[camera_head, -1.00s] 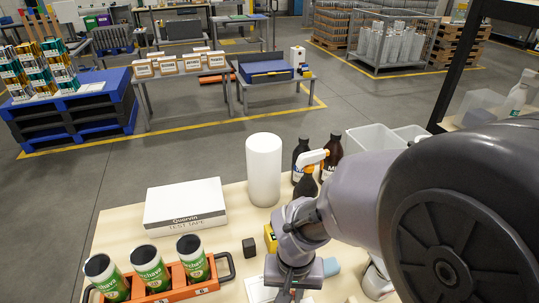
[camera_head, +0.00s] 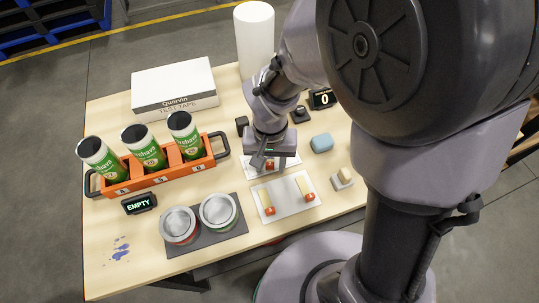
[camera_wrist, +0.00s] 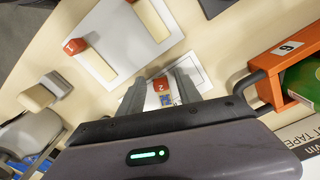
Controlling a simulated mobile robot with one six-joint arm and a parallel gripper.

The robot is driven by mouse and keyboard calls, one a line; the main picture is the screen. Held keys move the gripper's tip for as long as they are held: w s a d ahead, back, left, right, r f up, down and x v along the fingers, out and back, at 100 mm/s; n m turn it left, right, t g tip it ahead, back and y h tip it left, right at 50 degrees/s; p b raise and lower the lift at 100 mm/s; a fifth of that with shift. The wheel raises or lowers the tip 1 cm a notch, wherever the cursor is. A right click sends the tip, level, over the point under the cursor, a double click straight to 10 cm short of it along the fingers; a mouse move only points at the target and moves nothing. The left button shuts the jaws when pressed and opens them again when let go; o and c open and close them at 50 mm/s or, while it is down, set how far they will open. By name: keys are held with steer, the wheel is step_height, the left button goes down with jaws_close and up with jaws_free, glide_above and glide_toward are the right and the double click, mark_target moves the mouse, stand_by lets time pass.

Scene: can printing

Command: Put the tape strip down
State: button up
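My gripper (camera_wrist: 160,88) is low over a small white board (camera_head: 285,162). Its two fingers stand apart, and a red block marked 2 (camera_wrist: 160,85) lies between them with gaps at the sides. A small blue and yellow patch (camera_wrist: 165,100) shows below that block; I cannot tell if it is the tape strip. The red block also shows in the head view (camera_head: 271,164). A second white board (camera_head: 286,202) lies nearer, with two pale strips ending in red blocks (camera_head: 270,211). A white box labelled "TEST TAPE" (camera_head: 173,83) stands at the back left.
An orange rack (camera_head: 160,176) holds green cans (camera_head: 150,155). A dark pad (camera_head: 210,240) carries two round cans (camera_head: 180,224). A display reads "EMPTY" (camera_head: 139,203). A white cylinder (camera_head: 254,40), blue block (camera_head: 322,143) and small pale-topped stand (camera_head: 343,178) surround the boards.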

step_height(320, 180, up, 12)
steer(key=p, duration=0.5)
step_height(320, 180, up, 10)
steer(key=r+m+t+y, duration=0.1)
steer(key=m+t+y, duration=0.1)
steer(key=t, duration=0.2)
glide_above(270, 166)
steer(key=s+d, duration=0.5)
steer(key=d, duration=0.1)
steer(key=shift+m+t, duration=0.6)
steer(key=shift+t, duration=0.3)
steer(key=s, duration=0.1)
steer(key=s+d+r, duration=0.1)
steer(key=s+r, duration=0.1)
steer(key=shift+s+d+r, duration=0.15)
steer(key=shift+s+d, duration=0.1)
steer(key=shift+d, duration=0.05)
